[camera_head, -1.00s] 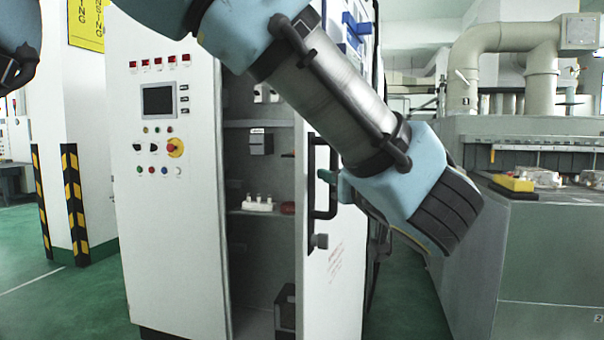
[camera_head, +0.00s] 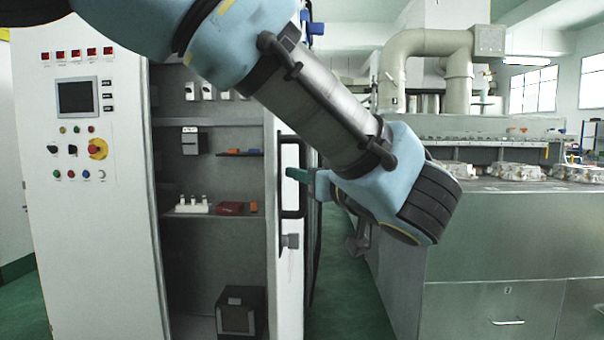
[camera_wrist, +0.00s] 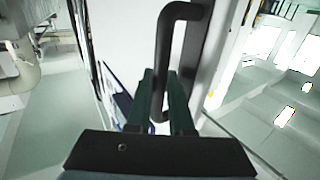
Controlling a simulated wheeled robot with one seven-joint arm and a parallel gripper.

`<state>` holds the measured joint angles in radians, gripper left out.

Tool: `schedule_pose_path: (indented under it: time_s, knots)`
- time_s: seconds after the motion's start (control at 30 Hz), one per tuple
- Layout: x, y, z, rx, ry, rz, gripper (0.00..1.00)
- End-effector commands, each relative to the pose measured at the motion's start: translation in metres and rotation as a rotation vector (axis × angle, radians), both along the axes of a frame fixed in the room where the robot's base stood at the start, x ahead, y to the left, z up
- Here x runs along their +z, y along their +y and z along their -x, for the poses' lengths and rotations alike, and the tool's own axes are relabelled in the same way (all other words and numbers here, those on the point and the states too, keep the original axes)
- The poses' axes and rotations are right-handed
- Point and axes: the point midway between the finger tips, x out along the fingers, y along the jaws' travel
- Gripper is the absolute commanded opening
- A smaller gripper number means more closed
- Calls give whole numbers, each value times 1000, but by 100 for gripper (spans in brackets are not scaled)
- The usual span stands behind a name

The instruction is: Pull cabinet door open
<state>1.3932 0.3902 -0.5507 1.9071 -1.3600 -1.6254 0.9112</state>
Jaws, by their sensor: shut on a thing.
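The cabinet (camera_head: 95,220) is a tall white box with a control panel on its left face. Its door (camera_head: 289,265) stands open on the right, seen nearly edge-on, with the inside shelves showing. The black bar handle (camera_head: 291,200) is upright on the door, above a small grey latch knob. My gripper (camera_head: 300,177) reaches the handle from the right. In the wrist view, the green fingers (camera_wrist: 165,98) are on either side of the lower part of the handle (camera_wrist: 166,60), shut on it. The exact finger contact is partly hidden.
Inside the cabinet are a shelf with small white parts (camera_head: 192,205), a red item (camera_head: 230,208) and a dark box (camera_head: 241,310) at the bottom. A grey workbench (camera_head: 500,240) with castings stands at the right. Green floor shows between door and bench.

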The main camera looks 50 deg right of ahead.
Motion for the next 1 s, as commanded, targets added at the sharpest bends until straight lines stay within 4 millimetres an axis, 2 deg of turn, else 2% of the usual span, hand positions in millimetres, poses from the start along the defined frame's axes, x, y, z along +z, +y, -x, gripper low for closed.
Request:
schedule_pose_path:
  time_s: [0.03,0.27,0.67,0.77,1.0]
  knots:
    - [3,0,-2,2,-4,6,23]
    - [2,0,-1,1,-2,3,49]
    - [0,2,5,0,-1,3,50]
    - [-1,7,18,-2,0,2,50]
    - [-2,27,61,-3,-1,4,50]
